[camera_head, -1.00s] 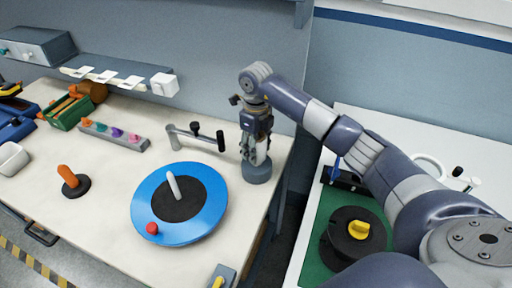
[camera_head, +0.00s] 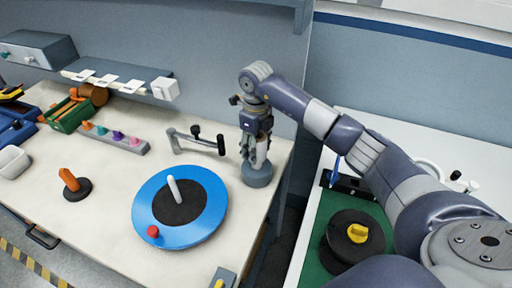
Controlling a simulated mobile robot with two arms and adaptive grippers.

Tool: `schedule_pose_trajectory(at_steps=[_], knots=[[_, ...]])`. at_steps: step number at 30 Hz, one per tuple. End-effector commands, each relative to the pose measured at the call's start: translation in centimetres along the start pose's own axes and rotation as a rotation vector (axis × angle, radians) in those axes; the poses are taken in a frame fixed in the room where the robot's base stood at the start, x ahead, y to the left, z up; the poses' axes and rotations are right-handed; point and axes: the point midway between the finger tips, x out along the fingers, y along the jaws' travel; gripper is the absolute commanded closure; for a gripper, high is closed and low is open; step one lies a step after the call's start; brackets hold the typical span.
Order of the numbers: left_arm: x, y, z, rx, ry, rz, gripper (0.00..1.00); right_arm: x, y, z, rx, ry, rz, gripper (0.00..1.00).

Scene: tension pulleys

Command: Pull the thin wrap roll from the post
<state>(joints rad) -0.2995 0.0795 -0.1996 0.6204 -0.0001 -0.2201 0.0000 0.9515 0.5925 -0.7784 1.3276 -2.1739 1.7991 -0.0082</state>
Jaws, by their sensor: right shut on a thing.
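My right gripper (camera_head: 257,152) points down at the right end of the pale workbench, over a round blue-grey base (camera_head: 257,178). Its fingers are shut around a slim upright thing above that base, which seems to be the thin wrap roll on its post. The fingers hide most of it, so I cannot tell the roll from the post or see a gap between roll and base. My left gripper is not in view.
A blue disc (camera_head: 205,225) with a white pin and red knob lies left of the gripper. A crank-like handle (camera_head: 195,140) stands close by. The bench (camera_head: 110,185) has clear room at left centre. A black reel (camera_head: 347,255) sits on a green mat at right.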

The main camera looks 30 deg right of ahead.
Motion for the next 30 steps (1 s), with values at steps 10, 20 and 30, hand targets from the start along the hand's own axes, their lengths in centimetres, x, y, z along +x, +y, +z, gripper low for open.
schedule_pose_trajectory(at_steps=[10, 20, 30], knots=[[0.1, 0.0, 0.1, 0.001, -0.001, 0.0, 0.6, 0.0, 0.0, 0.1, 0.001, -0.001, 0.001, 0.79], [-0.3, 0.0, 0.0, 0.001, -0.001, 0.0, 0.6, -0.7, 0.0, 0.1, 0.0, -0.001, 0.0, 0.79], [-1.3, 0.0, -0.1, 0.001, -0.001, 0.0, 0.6, -2.4, 0.0, 0.1, 0.0, -0.001, 0.0, 0.79]])
